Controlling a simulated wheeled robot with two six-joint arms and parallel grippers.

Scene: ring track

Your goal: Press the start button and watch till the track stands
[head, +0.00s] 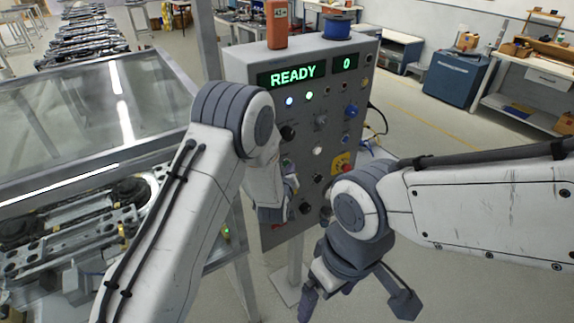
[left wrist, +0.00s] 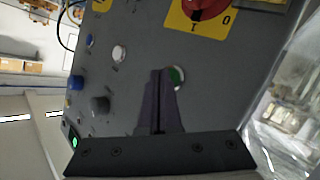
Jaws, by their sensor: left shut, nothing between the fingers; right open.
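The grey control panel (head: 330,125) shows READY on its main display (head: 292,75) and 0 on the small display (head: 346,63). My left gripper (head: 291,185) is at the panel's face; in the left wrist view its fingers (left wrist: 160,76) are shut and empty. A green button (left wrist: 178,76), partly hidden behind the fingertips, is right beside them; I cannot tell whether they touch it. In the head view my left arm hides that spot. My right gripper (head: 355,299) is open and empty, low in front of the panel. The track (head: 60,225) lies under a clear cover at the left.
A red-and-yellow rotary switch (left wrist: 205,8) is close to the green button. An orange device (head: 277,24) and a blue spool (head: 337,26) stand on the panel's top. A blue cabinet (head: 452,80) and workbenches are behind. The floor at the right is open.

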